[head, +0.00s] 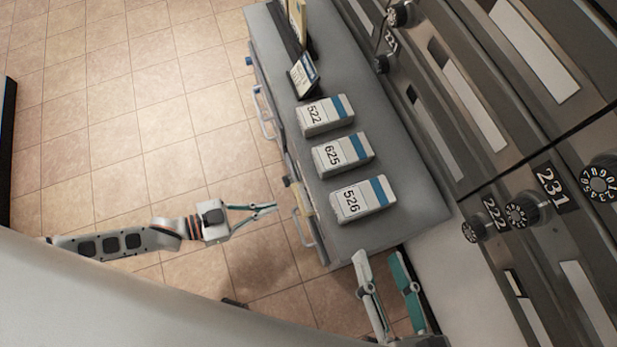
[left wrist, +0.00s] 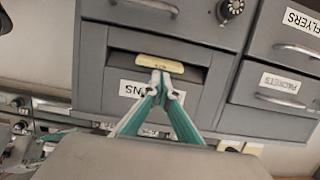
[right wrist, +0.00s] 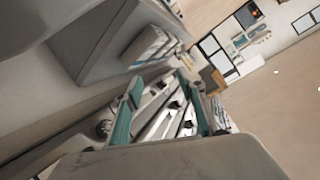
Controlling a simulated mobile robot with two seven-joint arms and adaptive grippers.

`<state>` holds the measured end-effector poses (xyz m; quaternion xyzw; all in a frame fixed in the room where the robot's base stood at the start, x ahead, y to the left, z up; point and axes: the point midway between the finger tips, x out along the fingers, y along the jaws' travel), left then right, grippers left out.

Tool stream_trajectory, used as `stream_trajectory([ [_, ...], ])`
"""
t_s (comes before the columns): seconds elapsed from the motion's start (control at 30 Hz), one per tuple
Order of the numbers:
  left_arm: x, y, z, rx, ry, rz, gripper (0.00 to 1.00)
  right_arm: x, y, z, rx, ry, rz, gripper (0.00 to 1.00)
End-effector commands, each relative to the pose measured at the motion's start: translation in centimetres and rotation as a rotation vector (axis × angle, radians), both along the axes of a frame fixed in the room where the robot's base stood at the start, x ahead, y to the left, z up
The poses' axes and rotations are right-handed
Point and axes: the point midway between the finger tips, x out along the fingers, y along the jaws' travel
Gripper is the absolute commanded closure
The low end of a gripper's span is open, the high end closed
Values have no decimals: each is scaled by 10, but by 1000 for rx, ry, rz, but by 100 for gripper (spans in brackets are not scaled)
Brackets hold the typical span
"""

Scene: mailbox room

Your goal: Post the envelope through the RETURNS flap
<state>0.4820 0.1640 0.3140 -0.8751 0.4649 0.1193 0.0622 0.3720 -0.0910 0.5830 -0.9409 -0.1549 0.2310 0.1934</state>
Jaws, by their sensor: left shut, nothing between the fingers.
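My left gripper (head: 275,207) is shut and empty, at the front of the grey cabinet. In the left wrist view its fingertips (left wrist: 160,76) are just in front of a dark slot. A cream piece (left wrist: 159,63) with small dark writing lies across the slot; I cannot tell whether it is the envelope's edge or part of the flap. Below it is a white label (left wrist: 131,89) ending in "NS", partly hidden by the fingers. In the head view, a cream piece (head: 303,198) shows at the cabinet front. My right gripper (head: 382,262) is open and empty near the cabinet's end.
Several numbered boxes, such as 526 (head: 362,200), stand on the grey cabinet top (head: 300,160). Metal lockers with dials (head: 525,210) rise at right. FLYERS (left wrist: 301,20) and PACKETS (left wrist: 281,84) drawers are beside the slot. The tiled floor (head: 120,100) at left is clear.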

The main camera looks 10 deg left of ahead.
Motion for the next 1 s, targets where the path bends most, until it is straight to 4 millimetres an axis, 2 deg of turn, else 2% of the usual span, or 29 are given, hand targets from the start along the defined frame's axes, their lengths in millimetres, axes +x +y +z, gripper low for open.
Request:
stream_trajectory([
  [0.4,21,-32,-12,0,0,0,100,-2,9,-1,88,24,-40,60],
  [1.0,26,-38,-13,1,-2,-1,100,-2,11,0,103,26,-42,60],
])
